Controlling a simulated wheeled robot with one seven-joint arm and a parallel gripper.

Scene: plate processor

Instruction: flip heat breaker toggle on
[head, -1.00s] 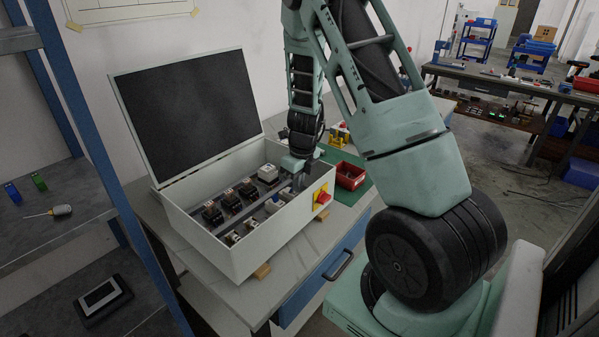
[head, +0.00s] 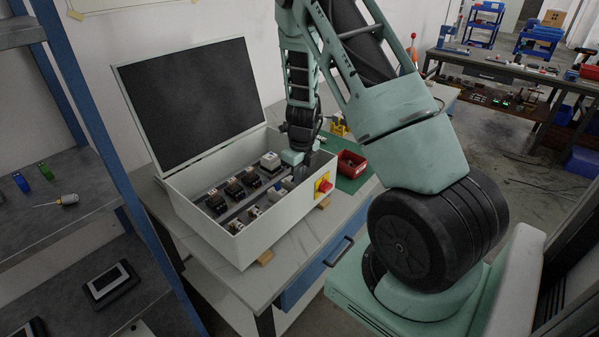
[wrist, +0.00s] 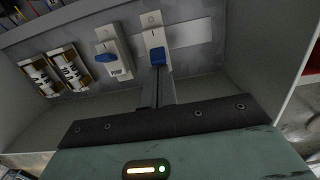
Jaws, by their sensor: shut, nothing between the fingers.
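An open grey box (head: 250,235) on the bench holds several breakers and other parts. In the wrist view two white breakers with blue toggles stand side by side: the left breaker (wrist: 116,68) and the right breaker (wrist: 151,22). The left blue toggle (wrist: 106,58) sits higher on its body than the right blue toggle (wrist: 157,57). I cannot read which one is marked heat. My gripper (head: 302,174) reaches down into the box's right end. Its shut, empty fingers (wrist: 158,72) point at the right toggle's lower end; I cannot tell whether they touch.
The box's raised dark lid (head: 190,100) stands behind. A red rotary switch (head: 324,186) is on its right outer wall. Two cylindrical fuses (wrist: 55,75) lie left of the breakers in the wrist view. A red bin (head: 351,165) stands to the right.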

